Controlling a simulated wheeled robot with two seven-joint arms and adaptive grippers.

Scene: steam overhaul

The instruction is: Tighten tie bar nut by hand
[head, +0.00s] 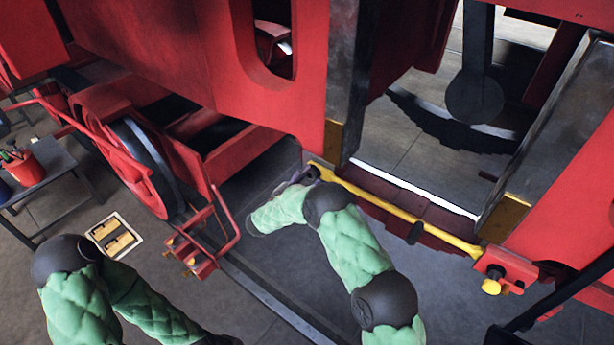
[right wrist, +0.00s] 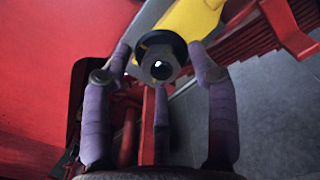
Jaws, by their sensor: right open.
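The yellow tie bar (head: 385,203) spans the gap between two red frame members. Its left end also shows in the right wrist view (right wrist: 190,18). There, a dark nut (right wrist: 160,66) with a bright spot at its centre sits at the bar end. My right gripper (right wrist: 162,62) is open, its purple-wrapped fingers spread on both sides of the nut and below it. I cannot tell whether any finger touches the nut. In the head view this gripper (head: 304,175) is at the bar's left end, partly hidden by my arm. My left gripper is out of view beyond the bottom edge.
Red frame and dark posts stand close above the bar. A wheel (head: 145,165) and red step bracket (head: 195,253) are at left. A side table (head: 45,180) holds a red pot (head: 22,168). A tray (head: 115,236) lies lower left.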

